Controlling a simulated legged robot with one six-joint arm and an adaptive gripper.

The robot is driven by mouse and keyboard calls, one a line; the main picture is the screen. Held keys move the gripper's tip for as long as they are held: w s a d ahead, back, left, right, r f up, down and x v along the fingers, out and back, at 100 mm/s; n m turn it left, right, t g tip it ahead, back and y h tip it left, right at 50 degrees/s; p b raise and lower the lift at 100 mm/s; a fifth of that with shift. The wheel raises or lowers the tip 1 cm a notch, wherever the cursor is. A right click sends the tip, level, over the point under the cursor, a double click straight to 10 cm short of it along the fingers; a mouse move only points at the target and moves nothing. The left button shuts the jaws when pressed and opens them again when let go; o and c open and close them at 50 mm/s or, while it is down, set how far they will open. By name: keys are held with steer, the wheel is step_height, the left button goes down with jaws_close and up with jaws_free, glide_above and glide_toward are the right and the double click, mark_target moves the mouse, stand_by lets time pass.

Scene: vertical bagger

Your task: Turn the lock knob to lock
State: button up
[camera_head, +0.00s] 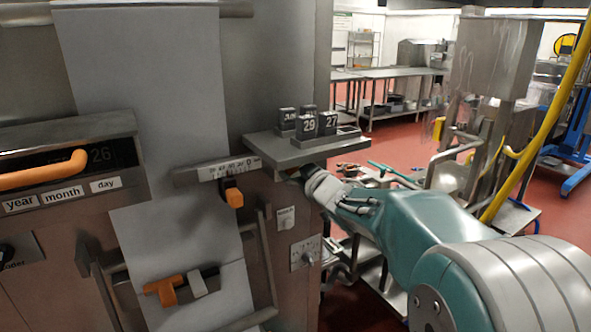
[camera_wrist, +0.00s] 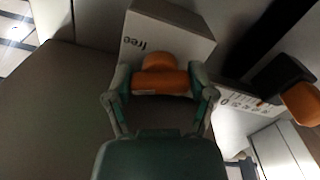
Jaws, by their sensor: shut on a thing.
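The lock knob (camera_wrist: 160,78) is orange and sits on a pale block (camera_wrist: 172,35) marked "free" in the wrist view. My gripper (camera_wrist: 160,88) has a finger on each side of the knob and is shut on it. In the head view my gripper (camera_head: 318,183) reaches in from the right, just below a small metal shelf (camera_head: 300,149). The knob cannot be made out there, behind the gripper and under the shelf. No "lock" marking can be read.
An orange-tipped slider (camera_head: 233,195) on a ruled scale (camera_head: 218,171) is left of my gripper. Number blocks (camera_head: 307,126) stand on the shelf. An orange bar handle (camera_head: 42,172) and an orange T-handle (camera_head: 167,290) are farther left. Red floor is open beyond my arm.

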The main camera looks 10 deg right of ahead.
steer(key=n, duration=0.7)
steer(key=shift+r, duration=0.1)
steer(key=shift+r+n, duration=0.1)
steer(key=shift+n, duration=3.3)
steer(key=o, duration=1)
steer(key=shift+v, duration=2.5)
steer(key=shift+d, duration=0.15)
steer(key=v, duration=1.2)
